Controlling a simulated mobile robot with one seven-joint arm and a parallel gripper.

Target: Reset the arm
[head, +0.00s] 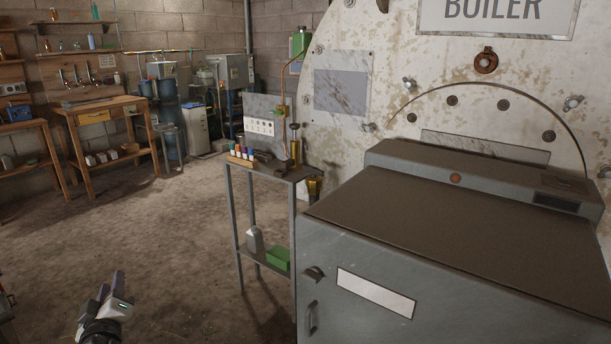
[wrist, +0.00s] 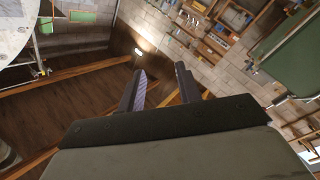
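My gripper (head: 113,289) shows at the lower left of the head view, raised above the bare floor with its fingers pointing up. In the wrist view the two dark fingers of my gripper (wrist: 160,74) stand apart with a clear gap between them. Nothing is held between them. Most of my arm is out of the head view.
A grey cabinet (head: 371,246) fills the lower right, before the boiler (head: 455,65). A narrow metal stand (head: 233,210) with small bottles is beside it. Wooden benches (head: 101,104) line the left wall. Open floor (head: 165,225) lies between.

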